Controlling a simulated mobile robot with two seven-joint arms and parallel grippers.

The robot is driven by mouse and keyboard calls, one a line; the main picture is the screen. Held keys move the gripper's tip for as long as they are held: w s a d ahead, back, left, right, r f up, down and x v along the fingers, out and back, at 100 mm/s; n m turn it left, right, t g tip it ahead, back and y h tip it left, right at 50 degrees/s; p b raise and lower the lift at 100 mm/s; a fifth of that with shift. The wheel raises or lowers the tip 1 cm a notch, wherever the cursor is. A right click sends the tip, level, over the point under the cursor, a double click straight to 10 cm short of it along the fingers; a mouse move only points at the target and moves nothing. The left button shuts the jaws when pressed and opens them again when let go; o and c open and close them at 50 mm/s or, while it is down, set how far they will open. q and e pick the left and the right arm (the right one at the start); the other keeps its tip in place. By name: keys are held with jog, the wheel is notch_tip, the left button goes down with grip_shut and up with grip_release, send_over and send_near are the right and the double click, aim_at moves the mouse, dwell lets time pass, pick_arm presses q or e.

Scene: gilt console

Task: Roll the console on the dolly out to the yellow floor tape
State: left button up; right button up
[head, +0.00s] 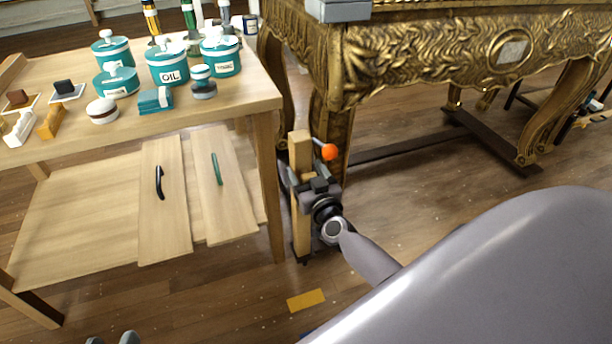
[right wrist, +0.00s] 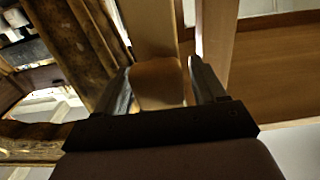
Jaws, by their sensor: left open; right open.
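The gilt carved console (head: 430,52) stands at the upper right in the head view, with dark dolly beams (head: 495,142) low under its legs. An upright wooden post (head: 301,145) stands by its near left leg; an orange ball (head: 329,152) is beside the post. My right gripper (head: 308,176) is at the post. In the right wrist view its open fingers (right wrist: 160,82) are on either side of the wood; contact is unclear. A yellow tape piece (head: 306,300) lies on the floor in front. My left gripper (head: 113,339) barely shows at the bottom edge, open.
A wooden table (head: 262,98) with teal jars (head: 167,66) stands left, close to the post. Two boards with handles (head: 165,200) rest on its lower shelf. A grey box (head: 338,10) sits on the console.

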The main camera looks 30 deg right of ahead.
grip_shut()
jog(key=shift+s+p, duration=0.2)
jog(key=shift+p, duration=0.1)
pick_arm(q)
jog(key=p, duration=0.3)
jog(key=g+y+p, duration=0.1)
jog(key=p, duration=0.1)
jog(key=shift+s+a+r+n+p, duration=0.1)
jog(key=shift+r+n+p, duration=0.2)
jog(key=shift+r+p, duration=0.1)
pick_arm(e)
jog(key=v, duration=1.1)
jog(key=shift+s, duration=0.25)
jog(key=shift+f, duration=0.1)
grip_release()
